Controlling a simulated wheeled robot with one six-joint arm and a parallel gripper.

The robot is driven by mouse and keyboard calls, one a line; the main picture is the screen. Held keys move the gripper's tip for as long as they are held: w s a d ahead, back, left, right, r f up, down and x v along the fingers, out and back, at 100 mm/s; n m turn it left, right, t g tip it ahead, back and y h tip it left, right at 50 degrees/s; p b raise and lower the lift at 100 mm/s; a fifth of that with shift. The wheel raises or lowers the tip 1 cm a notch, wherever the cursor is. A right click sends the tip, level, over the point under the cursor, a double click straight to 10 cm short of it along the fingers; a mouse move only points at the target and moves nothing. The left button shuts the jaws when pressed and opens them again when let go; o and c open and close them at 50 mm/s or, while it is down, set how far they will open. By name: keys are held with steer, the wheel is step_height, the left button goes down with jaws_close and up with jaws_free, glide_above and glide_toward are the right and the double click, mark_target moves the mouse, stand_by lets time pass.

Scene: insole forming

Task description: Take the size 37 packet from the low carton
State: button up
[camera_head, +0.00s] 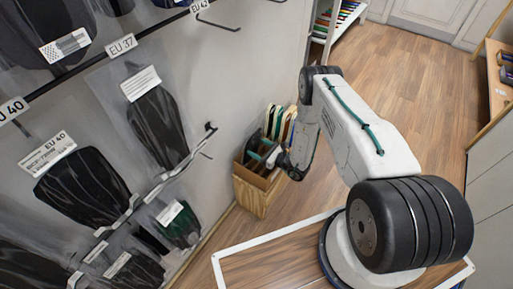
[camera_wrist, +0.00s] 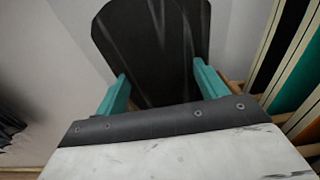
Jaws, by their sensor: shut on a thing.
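The low wooden carton (camera_head: 252,196) stands on the floor against the wall, with several upright packets in its divided top. My gripper (camera_head: 265,147) is at the carton's top, partly hidden among its contents. In the wrist view my gripper (camera_wrist: 160,72) has its teal fingers on both sides of a dark packet (camera_wrist: 150,35) and is shut on it. The packet's rounded, glossy black face fills the upper middle of that view. Its size label does not show, so I cannot tell its number. Whether its lower end is clear of the carton is hidden.
Other packets (camera_wrist: 295,70) stand close at the right in the wrist view. A white-edged floor panel (camera_head: 262,272) lies in front. Wood floor is clear behind my arm.

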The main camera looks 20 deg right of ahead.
mark_target(259, 120)
step_height(259, 120, up, 18)
steer(key=shift+f, duration=0.1)
stand_by(0.5)
stand_by(0.4)
